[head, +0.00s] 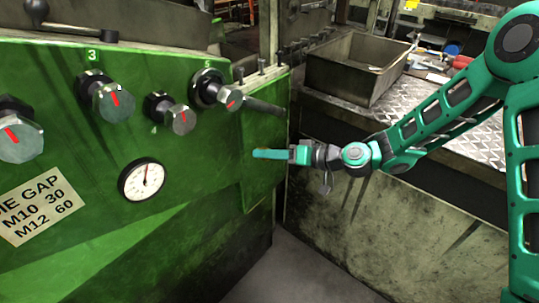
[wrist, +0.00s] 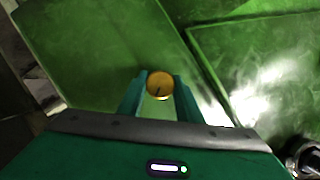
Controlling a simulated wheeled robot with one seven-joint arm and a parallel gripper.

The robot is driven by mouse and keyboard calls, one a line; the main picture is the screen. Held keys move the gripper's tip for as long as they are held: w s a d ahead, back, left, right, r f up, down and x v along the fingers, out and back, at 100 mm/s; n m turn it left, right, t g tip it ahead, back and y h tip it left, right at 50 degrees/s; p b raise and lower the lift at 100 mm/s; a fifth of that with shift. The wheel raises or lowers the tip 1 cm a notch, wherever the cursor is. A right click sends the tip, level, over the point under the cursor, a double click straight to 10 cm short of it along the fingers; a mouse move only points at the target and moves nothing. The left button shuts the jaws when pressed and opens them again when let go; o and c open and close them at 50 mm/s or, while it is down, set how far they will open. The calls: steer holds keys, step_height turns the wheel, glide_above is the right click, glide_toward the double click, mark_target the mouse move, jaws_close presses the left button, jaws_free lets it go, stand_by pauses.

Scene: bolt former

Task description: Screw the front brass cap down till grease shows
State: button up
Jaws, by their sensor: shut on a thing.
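The brass cap (wrist: 160,84) shows in the wrist view as a round golden face with a dark mark on it. It stands against the green machine panel (wrist: 90,45). My gripper (wrist: 159,92) is shut on the cap, with one teal finger on either side of it. In the head view my gripper (head: 268,154) reaches the green side face of the machine from the right. The cap cannot be made out there behind the fingers. No grease can be made out.
Several hex-headed knobs (head: 112,98) and a dial gauge (head: 142,179) are on the machine's front, left of my gripper. A dark rod (head: 262,105) sticks out just above it. A metal bin (head: 357,66) stands on the tread-plate ledge (head: 440,119) at the back right.

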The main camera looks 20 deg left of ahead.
steer(key=m+y, duration=0.1)
steer(key=m, duration=0.1)
steer(key=m+g, duration=0.1)
steer(key=m, duration=0.1)
steer(key=shift+w+d+f+y, duration=0.1)
steer(key=shift+w+d+y, duration=0.05)
steer(key=shift+w+y, duration=0.25)
stand_by(0.4)
steer(key=o, duration=1)
steer(key=shift+o, duration=0.2)
steer(key=shift+s+g, duration=0.15)
steer(key=shift+g, duration=0.15)
steer(key=d+r, duration=0.1)
steer(key=d, duration=0.9)
steer(key=shift+d+r, duration=0.15)
steer(key=shift+d, duration=0.2)
steer(key=shift+s, duration=0.1)
